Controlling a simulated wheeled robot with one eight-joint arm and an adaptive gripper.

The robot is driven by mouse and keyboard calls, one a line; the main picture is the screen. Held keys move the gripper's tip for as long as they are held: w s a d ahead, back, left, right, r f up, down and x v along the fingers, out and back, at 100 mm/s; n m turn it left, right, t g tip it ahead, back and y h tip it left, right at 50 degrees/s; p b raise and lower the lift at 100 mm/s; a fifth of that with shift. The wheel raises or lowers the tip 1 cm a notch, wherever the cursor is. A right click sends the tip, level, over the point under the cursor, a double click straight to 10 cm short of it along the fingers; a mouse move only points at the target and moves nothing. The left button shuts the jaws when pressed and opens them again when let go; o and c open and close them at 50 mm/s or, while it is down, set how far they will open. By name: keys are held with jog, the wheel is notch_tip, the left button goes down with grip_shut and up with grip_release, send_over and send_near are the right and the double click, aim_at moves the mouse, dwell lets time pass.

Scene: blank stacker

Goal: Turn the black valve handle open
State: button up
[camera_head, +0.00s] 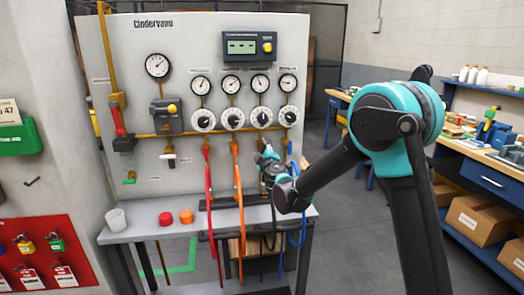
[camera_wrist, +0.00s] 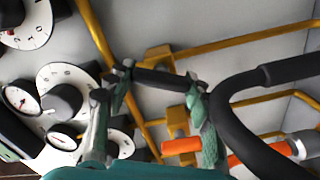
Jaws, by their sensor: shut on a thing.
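The black valve handle (camera_wrist: 160,80) is a short dark bar in the wrist view, close to the panel and its yellow pipework. My gripper (camera_wrist: 157,77) has its green fingers at both ends of this bar and is shut on it. In the head view my gripper (camera_head: 266,160) is at the panel below the right-hand dials, between the orange hose and the blue hose. There it hides the black handle. I cannot tell how far the handle is turned.
A red hose (camera_head: 209,195), an orange hose (camera_head: 239,195) and a blue hose (camera_head: 302,215) hang beside my gripper. A thick black hose (camera_wrist: 230,95) curves close to one finger.

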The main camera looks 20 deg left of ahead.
jog(key=n, duration=0.5)
jog(key=shift+f+n, duration=0.1)
jog(key=shift+n, duration=0.2)
dwell(0.4)
jog(key=o, duration=1.2)
jog(key=shift+c, duration=0.2)
jog(key=shift+s, duration=0.1)
jog(key=v, duration=1.2)
jog(key=shift+a, duration=0.1)
